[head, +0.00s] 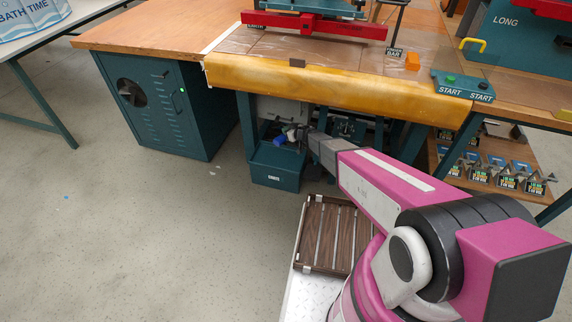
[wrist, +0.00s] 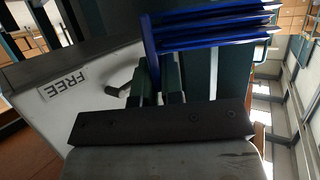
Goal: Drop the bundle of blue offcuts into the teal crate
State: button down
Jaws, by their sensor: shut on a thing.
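My gripper (head: 294,134) is at the end of my outstretched arm, under the workbench. It is shut on the bundle of blue offcuts (head: 280,141), which shows small in the head view at the opening of the teal crate (head: 275,176). I cannot tell whether the bundle is above the rim or just inside it. In the wrist view the bundle (wrist: 212,32) is a stack of blue strips at the top, gripped near its left end by the dark fingers (wrist: 162,72). The crate stands on the floor, with a white label on its front.
A pale grey box (wrist: 70,95) with an upside-down FREE label is close on the left of the wrist view. The workbench (head: 330,84) with its padded yellow front edge hangs over the crate. A teal cabinet (head: 165,110) stands left.

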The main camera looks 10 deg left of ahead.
jog(key=shift+f, duration=3)
jog(key=c, duration=1.2)
grip_release()
jog(key=shift+o, duration=0.2)
jog(key=shift+d, duration=0.1)
jog(key=v, duration=1)
jog(key=shift+s+d+r, duration=0.2)
jog(key=shift+d, duration=0.1)
